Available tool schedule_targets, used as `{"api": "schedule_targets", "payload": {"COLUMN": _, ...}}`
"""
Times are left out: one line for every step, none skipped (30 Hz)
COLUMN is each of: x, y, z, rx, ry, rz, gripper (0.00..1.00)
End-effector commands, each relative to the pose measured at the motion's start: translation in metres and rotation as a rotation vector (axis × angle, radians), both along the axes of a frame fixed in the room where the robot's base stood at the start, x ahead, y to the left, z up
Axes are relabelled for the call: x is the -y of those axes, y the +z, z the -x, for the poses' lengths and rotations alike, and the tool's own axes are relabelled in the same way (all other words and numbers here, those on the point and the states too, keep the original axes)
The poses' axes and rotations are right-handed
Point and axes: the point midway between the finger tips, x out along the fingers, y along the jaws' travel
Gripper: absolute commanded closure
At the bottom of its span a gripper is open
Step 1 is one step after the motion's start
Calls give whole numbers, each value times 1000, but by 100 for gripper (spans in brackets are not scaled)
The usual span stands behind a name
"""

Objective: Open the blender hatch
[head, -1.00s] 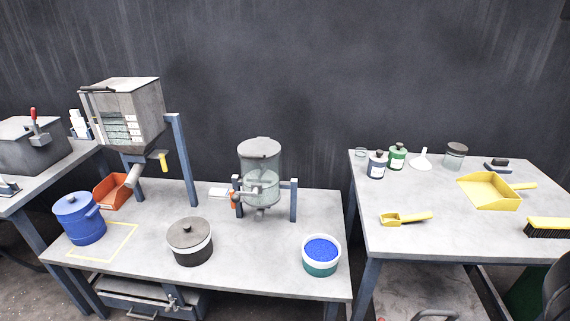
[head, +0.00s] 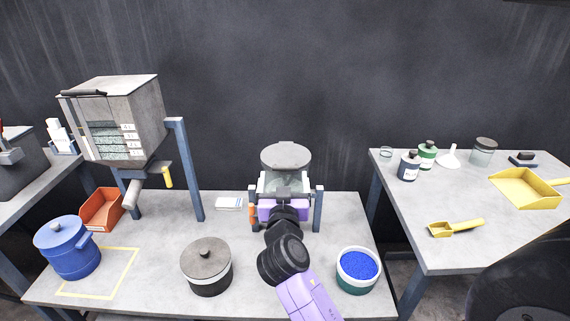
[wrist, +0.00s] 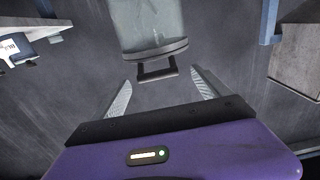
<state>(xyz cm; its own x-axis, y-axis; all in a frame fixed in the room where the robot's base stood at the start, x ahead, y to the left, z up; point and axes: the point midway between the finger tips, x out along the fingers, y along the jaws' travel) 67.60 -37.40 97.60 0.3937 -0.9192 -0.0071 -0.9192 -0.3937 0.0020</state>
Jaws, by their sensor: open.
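The blender (head: 285,184) is a clear vessel with a grey round hatch (head: 286,157) on top, held between two blue posts on the middle table. The hatch looks shut. In the wrist view, which appears upside down, the vessel (wrist: 153,22), the hatch rim (wrist: 155,51) and its dark bar handle (wrist: 157,69) show. My gripper (wrist: 161,92) is open and empty. Its two fingers point at the hatch, with the handle roughly between their tips and seemingly a little beyond them.
A lidded grey pot (head: 207,268), a blue pot (head: 68,250) and a tub of blue granules (head: 359,266) stand at the front of the table. The grey hopper machine (head: 122,118) stands at left. A right table (head: 440,200) holds bottles, a scoop and a dustpan.

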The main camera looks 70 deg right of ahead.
Motion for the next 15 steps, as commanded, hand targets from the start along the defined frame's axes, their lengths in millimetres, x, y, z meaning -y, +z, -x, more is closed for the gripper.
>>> {"api": "schedule_targets", "payload": {"x": 5, "y": 3, "z": 0, "rx": 4, "ry": -11, "rz": 5, "gripper": 13}}
{"api": "schedule_targets", "payload": {"x": 8, "y": 4, "z": 0, "rx": 5, "ry": -15, "rz": 6, "gripper": 13}}
{"api": "schedule_targets", "payload": {"x": 12, "y": 5, "z": 0, "rx": 5, "ry": -18, "rz": 7, "gripper": 13}}
{"api": "schedule_targets", "payload": {"x": 15, "y": 6, "z": -2, "rx": 6, "ry": -18, "rz": 6, "gripper": 13}}
{"api": "schedule_targets", "payload": {"x": 18, "y": 6, "z": -3, "rx": 5, "ry": -18, "rz": 7, "gripper": 13}}
{"api": "schedule_targets", "payload": {"x": 23, "y": 6, "z": -5, "rx": 5, "ry": -17, "rz": 7, "gripper": 13}}
{"api": "schedule_targets", "payload": {"x": 27, "y": 6, "z": -7, "rx": 5, "ry": -17, "rz": 7, "gripper": 13}}
{"api": "schedule_targets", "payload": {"x": 32, "y": 7, "z": -8, "rx": 5, "ry": -18, "rz": 8, "gripper": 13}}
{"api": "schedule_targets", "payload": {"x": 38, "y": 7, "z": -11, "rx": 5, "ry": -18, "rz": 7, "gripper": 13}}
{"api": "schedule_targets", "payload": {"x": 42, "y": 6, "z": -13, "rx": 4, "ry": -17, "rz": 6, "gripper": 13}}
{"api": "schedule_targets", "payload": {"x": 46, "y": 7, "z": -15, "rx": 6, "ry": -17, "rz": 6, "gripper": 13}}
{"api": "schedule_targets", "payload": {"x": 52, "y": 6, "z": -17, "rx": 5, "ry": -17, "rz": 5, "gripper": 13}}
{"api": "schedule_targets", "payload": {"x": 56, "y": 6, "z": -19, "rx": 6, "ry": -17, "rz": 6, "gripper": 13}}
{"api": "schedule_targets", "payload": {"x": 59, "y": 6, "z": -21, "rx": 5, "ry": -16, "rz": 5, "gripper": 13}}
{"api": "schedule_targets", "payload": {"x": 63, "y": 6, "z": -23, "rx": 5, "ry": -16, "rz": 5, "gripper": 13}}
